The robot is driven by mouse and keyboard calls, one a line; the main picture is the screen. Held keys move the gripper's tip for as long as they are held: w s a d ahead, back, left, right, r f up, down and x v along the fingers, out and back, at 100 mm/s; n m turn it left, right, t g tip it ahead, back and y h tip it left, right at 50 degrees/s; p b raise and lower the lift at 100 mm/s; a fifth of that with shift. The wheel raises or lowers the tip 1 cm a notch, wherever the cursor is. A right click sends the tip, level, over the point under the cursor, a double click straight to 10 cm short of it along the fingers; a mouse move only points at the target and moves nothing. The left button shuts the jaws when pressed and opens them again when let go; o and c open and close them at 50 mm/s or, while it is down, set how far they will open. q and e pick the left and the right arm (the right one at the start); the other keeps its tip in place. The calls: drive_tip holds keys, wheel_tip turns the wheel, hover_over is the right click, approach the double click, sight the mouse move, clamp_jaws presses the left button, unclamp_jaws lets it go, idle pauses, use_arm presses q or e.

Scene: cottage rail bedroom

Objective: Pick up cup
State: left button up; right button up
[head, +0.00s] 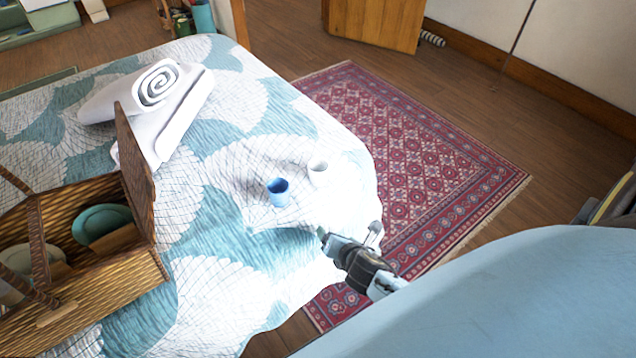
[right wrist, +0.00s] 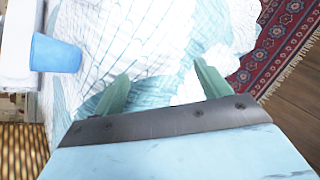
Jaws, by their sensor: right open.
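A blue cup (head: 278,192) stands on the bed near its right edge, and it also shows at the upper left of the right wrist view (right wrist: 55,53). My left gripper is not in view.
An open wicker basket (head: 95,290) with dishes inside stands at the left on the patterned bedspread (head: 215,275). A red rug (head: 425,160) covers the floor right of the bed.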

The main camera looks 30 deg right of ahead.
sight(321, 177)
drive_tip(key=w+d+r+n+t+h+b, duration=0.1)
drive_tip(key=w+r+n+t, duration=0.15)
drive_tip(key=r, duration=0.25)
drive_tip(key=w+d+r+n+t+b, duration=0.1)
drive_tip(key=w+r+n, duration=0.2)
drive_tip(key=r+n, duration=0.15)
drive_tip(key=shift+m+h, duration=0.3)
drive_tip(key=x, duration=0.2)
drive_tip(key=b+x, duration=0.1)
drive_tip(key=x, duration=0.1)
drive_tip(key=b+x, duration=0.1)
drive_tip(key=x, duration=0.1)
drive_tip(key=shift+w+r, duration=0.25)
drive_tip(key=shift+w, duration=0.15)
drive_tip(key=shift+b+x, duration=1.15)
drive_tip(key=shift+x, duration=1.4)
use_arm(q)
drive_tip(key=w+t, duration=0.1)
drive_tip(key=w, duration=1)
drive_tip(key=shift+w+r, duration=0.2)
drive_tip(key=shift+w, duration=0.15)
use_arm(e)
drive_tip(key=shift+w+f, duration=0.2)
drive_tip(key=shift+w, duration=0.3)
drive_tip(key=c, duration=1.1)
